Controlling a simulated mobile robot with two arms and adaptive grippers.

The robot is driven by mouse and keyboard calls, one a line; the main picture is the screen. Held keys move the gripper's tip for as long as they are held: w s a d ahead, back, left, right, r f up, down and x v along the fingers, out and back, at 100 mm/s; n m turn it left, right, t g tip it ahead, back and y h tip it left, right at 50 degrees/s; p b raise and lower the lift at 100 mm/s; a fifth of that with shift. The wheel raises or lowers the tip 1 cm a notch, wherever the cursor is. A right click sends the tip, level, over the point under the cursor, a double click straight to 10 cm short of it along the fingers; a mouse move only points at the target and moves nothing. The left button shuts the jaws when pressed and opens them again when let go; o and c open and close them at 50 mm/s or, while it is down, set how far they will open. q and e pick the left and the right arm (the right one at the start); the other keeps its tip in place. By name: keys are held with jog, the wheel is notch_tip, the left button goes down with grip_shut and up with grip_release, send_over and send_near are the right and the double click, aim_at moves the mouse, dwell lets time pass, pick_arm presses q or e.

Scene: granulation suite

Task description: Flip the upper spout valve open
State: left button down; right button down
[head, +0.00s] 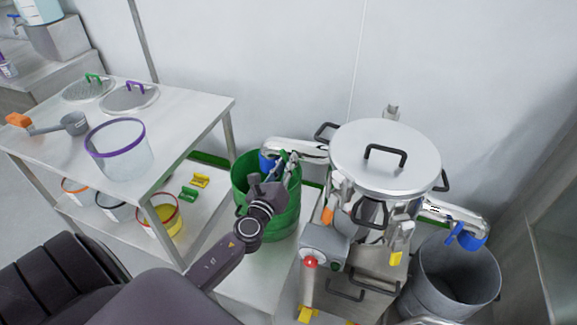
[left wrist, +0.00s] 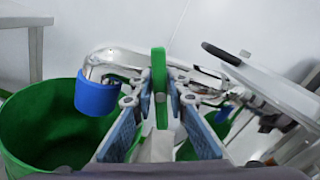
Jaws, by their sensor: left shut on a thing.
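The left steel spout (head: 300,147) juts from the lidded machine (head: 385,158) over a green bin (head: 280,215) and ends in a blue sleeve (head: 266,161); the sleeve also shows in the left wrist view (left wrist: 97,95). My left gripper (head: 282,163) is at this spout, above the bin. In the left wrist view its fingers (left wrist: 159,98) are shut on an upright green valve handle (left wrist: 159,65) beside the spout pipe. The valve body is mostly hidden behind the fingers. A second spout (head: 455,213) on the right ends in a blue sleeve (head: 470,238). My right gripper is not in view.
A grey bin (head: 450,285) stands under the right spout. A control box with a red button (head: 311,262) is on the machine's front. A steel table (head: 185,110) with a purple-rimmed tub (head: 120,160) stands left. The wall is close behind the machine.

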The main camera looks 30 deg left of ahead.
pick_arm(q)
jog(key=n+b, duration=0.1)
jog(key=n, duration=0.2)
jog(key=shift+a+f, duration=0.1)
jog(key=shift+f, duration=0.05)
jog(key=n+b, duration=0.1)
jog(key=n, duration=0.2)
jog(key=shift+a+f+n+b, duration=0.1)
jog(key=shift+a+n+b, duration=0.05)
jog(key=shift+n+b, duration=0.2)
jog(key=n, duration=0.2)
jog(key=shift+f+n, duration=0.1)
jog(key=shift+n, duration=0.25)
jog(key=shift+a+f+n+b, duration=0.1)
jog(key=shift+n+b, duration=0.25)
jog(key=shift+n, duration=1.35)
jog(key=shift+s, duration=0.1)
jog(key=c, duration=1.9)
grip_release()
